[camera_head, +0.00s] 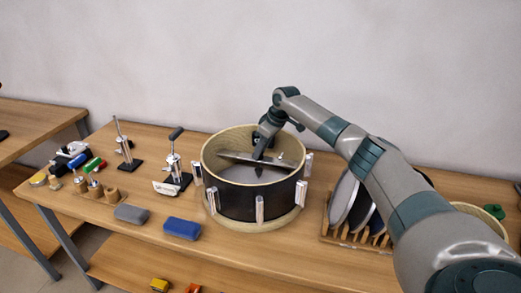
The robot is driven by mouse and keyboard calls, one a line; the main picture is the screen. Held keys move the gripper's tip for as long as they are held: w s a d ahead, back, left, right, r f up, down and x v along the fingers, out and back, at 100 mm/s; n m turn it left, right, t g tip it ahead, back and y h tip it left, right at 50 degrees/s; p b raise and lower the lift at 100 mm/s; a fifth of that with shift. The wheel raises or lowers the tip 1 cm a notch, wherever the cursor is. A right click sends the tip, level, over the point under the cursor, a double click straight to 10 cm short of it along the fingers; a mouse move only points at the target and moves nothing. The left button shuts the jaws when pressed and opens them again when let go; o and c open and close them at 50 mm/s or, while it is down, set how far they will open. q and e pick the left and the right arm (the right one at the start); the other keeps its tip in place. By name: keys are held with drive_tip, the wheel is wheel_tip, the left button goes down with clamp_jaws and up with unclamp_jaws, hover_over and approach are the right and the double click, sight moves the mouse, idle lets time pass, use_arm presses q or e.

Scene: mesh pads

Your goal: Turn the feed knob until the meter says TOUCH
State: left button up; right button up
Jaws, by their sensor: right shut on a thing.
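A black drum (238,203) with a pale wooden rim and silver lugs stands open on the bench. A grey bar (235,157) lies across its inside. My right gripper (259,156) reaches down into the drum from above, at the middle of the bar. It is shut on a small dark part at the bar; the jaws hide most of it, and I cannot tell whether it is the feed knob. No meter reading can be made out. My left gripper is not in view.
On the wooden bench (300,235), a blue block (182,229) and a grey block (131,214) lie left of the drum. Lever clamps (174,166) stand behind them. A rack (352,238) with discs stands to the right, under my right arm.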

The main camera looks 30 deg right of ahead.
drive_tip(key=m+p, duration=0.1)
drive_tip(key=p, duration=0.1)
drive_tip(key=m+h+p, duration=0.1)
drive_tip(key=m+p, duration=0.1)
drive_tip(key=p, duration=0.1)
drive_tip(key=m+h+p, duration=0.1)
drive_tip(key=m+p, duration=0.1)
drive_tip(key=p, duration=0.1)
drive_tip(key=shift+a+r, duration=0.25)
drive_tip(key=shift+r, duration=0.05)
drive_tip(key=shift+f+m+h+p, duration=0.15)
drive_tip(key=shift+m+h+p, duration=0.35)
drive_tip(key=shift+m+p, duration=0.75)
drive_tip(key=o, duration=1.1)
drive_tip(key=shift+f, duration=0.1)
drive_tip(key=shift+s+r, duration=0.1)
drive_tip(key=shift+r, duration=0.1)
drive_tip(key=b+v, duration=0.2)
drive_tip(key=v, duration=0.6)
drive_tip(key=b+v, duration=0.3)
drive_tip(key=v, duration=0.6)
drive_tip(key=shift+s, duration=0.25)
drive_tip(key=shift+f, duration=0.15)
